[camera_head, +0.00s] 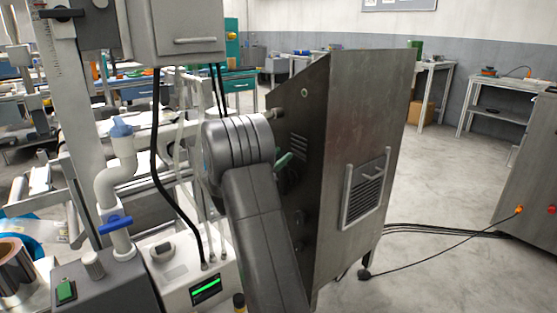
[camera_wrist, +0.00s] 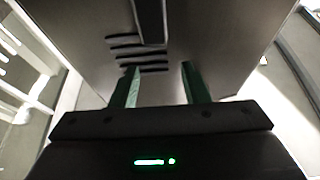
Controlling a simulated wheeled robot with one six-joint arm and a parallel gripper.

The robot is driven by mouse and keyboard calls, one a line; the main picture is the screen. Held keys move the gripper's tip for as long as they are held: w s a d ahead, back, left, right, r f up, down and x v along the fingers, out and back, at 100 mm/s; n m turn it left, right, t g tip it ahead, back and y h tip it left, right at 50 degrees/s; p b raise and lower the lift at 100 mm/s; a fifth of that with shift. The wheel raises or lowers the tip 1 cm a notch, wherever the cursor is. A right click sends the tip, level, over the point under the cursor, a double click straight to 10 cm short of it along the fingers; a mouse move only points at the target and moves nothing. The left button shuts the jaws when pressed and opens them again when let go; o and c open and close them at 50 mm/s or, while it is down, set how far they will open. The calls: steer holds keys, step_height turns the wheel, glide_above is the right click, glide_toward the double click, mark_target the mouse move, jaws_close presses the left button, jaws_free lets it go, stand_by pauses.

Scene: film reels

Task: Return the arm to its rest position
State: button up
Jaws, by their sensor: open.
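My gripper (camera_wrist: 158,78) shows in the wrist view with two green fingers apart and nothing between them. It faces a grey metal panel with dark vent slots (camera_wrist: 138,52). In the head view my grey arm (camera_head: 262,215) rises from the bottom middle. A green finger of my gripper (camera_head: 285,160) shows just past the arm, close to the side of a tall metal cabinet (camera_head: 345,120). The rest of the gripper is hidden behind the arm. I cannot tell whether the fingers touch the cabinet.
A machine with white pipes (camera_head: 108,185), a blue valve and a control box (camera_head: 185,275) stands close on the left. A metal film reel (camera_head: 18,275) is at lower left. Cables (camera_head: 440,238) cross the floor at right. Another cabinet (camera_head: 530,170) stands at the right edge.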

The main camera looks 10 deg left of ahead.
mark_target(282, 182)
step_height(282, 182, down, 10)
steer(key=b, duration=0.4)
stand_by(0.5)
